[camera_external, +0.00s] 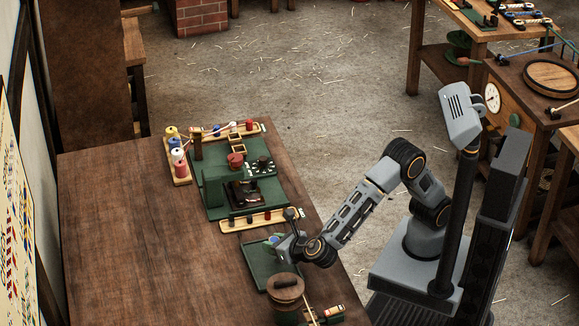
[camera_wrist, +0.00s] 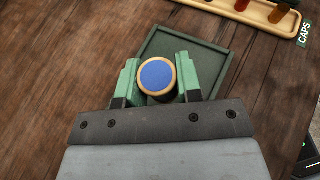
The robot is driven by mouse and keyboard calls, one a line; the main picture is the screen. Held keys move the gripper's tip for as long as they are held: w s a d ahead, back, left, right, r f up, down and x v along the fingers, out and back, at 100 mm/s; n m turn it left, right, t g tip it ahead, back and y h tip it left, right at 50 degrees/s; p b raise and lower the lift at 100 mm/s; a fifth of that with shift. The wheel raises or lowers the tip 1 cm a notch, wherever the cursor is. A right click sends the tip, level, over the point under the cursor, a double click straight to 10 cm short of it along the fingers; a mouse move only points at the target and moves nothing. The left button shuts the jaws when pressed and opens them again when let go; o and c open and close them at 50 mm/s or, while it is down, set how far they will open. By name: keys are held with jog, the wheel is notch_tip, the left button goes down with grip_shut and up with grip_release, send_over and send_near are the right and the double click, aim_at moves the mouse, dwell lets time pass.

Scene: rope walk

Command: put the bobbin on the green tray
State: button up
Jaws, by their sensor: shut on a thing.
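The bobbin, with a blue round top and a pale wooden rim, sits between the green jaws of my gripper (camera_wrist: 158,62) in the wrist view. My gripper is shut on the bobbin (camera_wrist: 156,76). The green tray (camera_wrist: 190,36) lies under and behind them, a dark green square with a raised rim. In the external view my gripper (camera_external: 276,242) is over the far part of the green tray (camera_external: 258,269), and only a bit of blue shows at it. I cannot tell whether the bobbin touches the tray floor.
A wooden rack with coloured caps (camera_wrist: 268,12) stands beyond the tray. A green board with a machine (camera_external: 240,187) and a rack of spools (camera_external: 177,160) are farther along the table. A round wooden-topped item (camera_external: 286,288) stands close to the tray's near side. The table's left is clear.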

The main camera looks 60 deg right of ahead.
aim_at(271, 262)
jog(key=shift+w+a+f, duration=0.2)
jog(key=shift+w+f, duration=0.05)
jog(key=shift+f, duration=0.2)
jog(key=shift+w+a+f+b, duration=0.1)
jog(key=shift+f+b, duration=0.25)
jog(key=shift+f, duration=1.3)
jog(key=shift+f, duration=0.15)
